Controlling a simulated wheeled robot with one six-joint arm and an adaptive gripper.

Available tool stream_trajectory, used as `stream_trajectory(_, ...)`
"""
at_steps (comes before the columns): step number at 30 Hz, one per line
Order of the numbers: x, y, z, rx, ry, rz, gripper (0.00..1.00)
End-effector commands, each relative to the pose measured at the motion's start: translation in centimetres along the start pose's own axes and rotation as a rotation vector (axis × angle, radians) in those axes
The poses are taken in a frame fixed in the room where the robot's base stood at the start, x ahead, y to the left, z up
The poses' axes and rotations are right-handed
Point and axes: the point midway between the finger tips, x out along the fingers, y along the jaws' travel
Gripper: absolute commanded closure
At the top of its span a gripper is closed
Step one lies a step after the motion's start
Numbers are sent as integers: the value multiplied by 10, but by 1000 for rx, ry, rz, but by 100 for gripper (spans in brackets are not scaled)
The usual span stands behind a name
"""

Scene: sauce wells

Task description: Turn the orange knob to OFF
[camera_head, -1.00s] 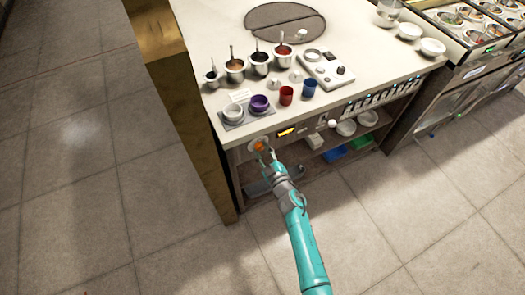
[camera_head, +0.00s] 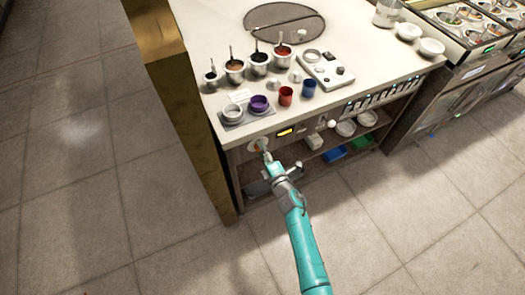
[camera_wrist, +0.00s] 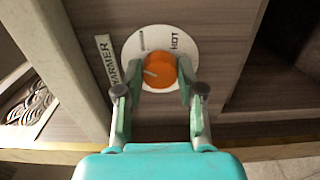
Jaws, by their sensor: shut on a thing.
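The orange knob (camera_wrist: 161,70) sits on a round white dial (camera_wrist: 133,48) on the front panel. The dial has HOT printed at its upper right; another small marking at the top is too small to read. The knob's pale pointer line faces left, toward the WARMER label (camera_wrist: 107,60). My gripper (camera_wrist: 160,76) is shut on the knob, one finger on each side. In the head view my gripper (camera_head: 265,154) is at the dial (camera_head: 257,143) and hides most of the knob.
The counter edge runs just above the panel, with purple, red and blue cups (camera_head: 285,95) and several sauce pots on top. A yellow-lit display (camera_head: 285,132) and a white round knob (camera_head: 332,123) are to the right. An open shelf with bowls and bins lies below.

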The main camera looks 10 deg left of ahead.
Motion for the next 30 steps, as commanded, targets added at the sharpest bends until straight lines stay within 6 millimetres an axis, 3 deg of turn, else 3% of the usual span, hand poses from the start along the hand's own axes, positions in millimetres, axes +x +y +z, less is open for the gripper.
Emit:
stream_trajectory(15, 0, 0, -1, -410, 1, 0, 97)
stream_trajectory(30, 0, 0, -1, -542, 1, -1, 97)
